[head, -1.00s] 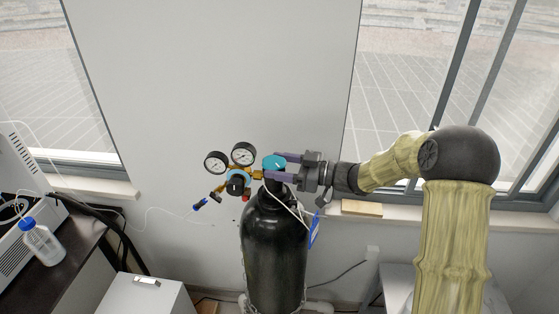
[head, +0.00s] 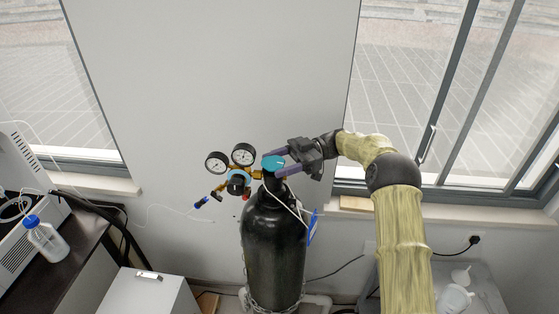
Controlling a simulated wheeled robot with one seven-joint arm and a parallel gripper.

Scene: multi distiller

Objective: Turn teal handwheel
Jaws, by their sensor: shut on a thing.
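The teal handwheel (head: 272,162) sits on top of the black gas cylinder (head: 272,245), just right of the regulator. My gripper (head: 283,163) reaches in from the right with its purple fingers shut on the handwheel, one finger on the far side and one on the near side. The handwheel's right part is hidden between the fingers. The regulator (head: 238,184) has a second teal knob and two round gauges (head: 243,154) to the left.
A blue tag (head: 312,228) and pale cord hang at the cylinder's right shoulder. A white cabinet (head: 150,292) stands front left, with a dark bench (head: 75,250) and bottle (head: 45,240) beyond. The wall and windows are behind. A grey table (head: 462,285) stands front right.

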